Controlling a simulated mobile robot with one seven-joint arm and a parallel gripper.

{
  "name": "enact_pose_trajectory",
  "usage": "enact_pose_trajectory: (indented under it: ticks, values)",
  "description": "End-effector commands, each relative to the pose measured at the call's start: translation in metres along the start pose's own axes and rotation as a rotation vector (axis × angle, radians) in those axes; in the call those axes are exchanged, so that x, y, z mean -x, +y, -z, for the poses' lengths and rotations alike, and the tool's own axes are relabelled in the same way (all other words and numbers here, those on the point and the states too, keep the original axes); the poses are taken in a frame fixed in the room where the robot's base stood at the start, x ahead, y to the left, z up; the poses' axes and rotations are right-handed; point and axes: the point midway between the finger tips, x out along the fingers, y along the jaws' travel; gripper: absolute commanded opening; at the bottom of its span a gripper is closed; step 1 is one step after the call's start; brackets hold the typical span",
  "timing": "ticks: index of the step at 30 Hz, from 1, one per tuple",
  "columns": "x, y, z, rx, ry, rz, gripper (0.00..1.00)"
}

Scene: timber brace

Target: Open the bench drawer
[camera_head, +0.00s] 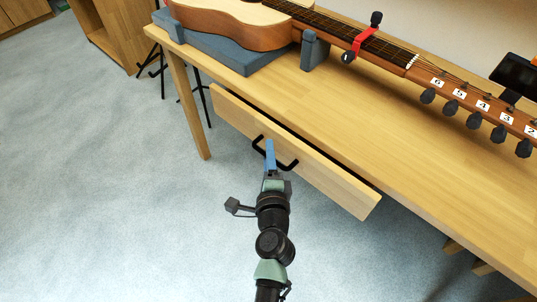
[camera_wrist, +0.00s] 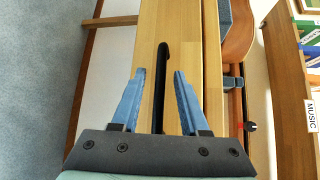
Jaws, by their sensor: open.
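The bench drawer (camera_head: 330,178) is a light wood front under the bench top, standing slightly out with a dark gap along its upper edge. Its black bar handle (camera_head: 290,164) is on the front, and it also shows in the wrist view (camera_wrist: 162,75). My gripper (camera_head: 270,148) is at the handle with its blue fingers toward the drawer front. In the wrist view my gripper (camera_wrist: 158,75) is open, one finger on each side of the handle bar, with gaps visible. Part of the handle is hidden behind the fingers in the head view.
A guitar (camera_head: 235,22) lies on the wooden bench (camera_head: 400,120), on a blue-grey pad (camera_head: 225,50) and neck rest (camera_head: 314,50). A bench leg (camera_head: 189,110) stands left of the drawer. The blue-grey floor (camera_head: 90,200) is clear in front at left.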

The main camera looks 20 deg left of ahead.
Motion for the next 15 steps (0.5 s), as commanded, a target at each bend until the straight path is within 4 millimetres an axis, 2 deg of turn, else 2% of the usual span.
enact_pose_trajectory:
  ticks: [8,15]
  values:
    - [-0.0008,0.0001,-0.0001,0.0,0.0,0.0,0.43]
    - [-0.0006,0.0,0.0001,0.0,0.0,0.0,0.0]
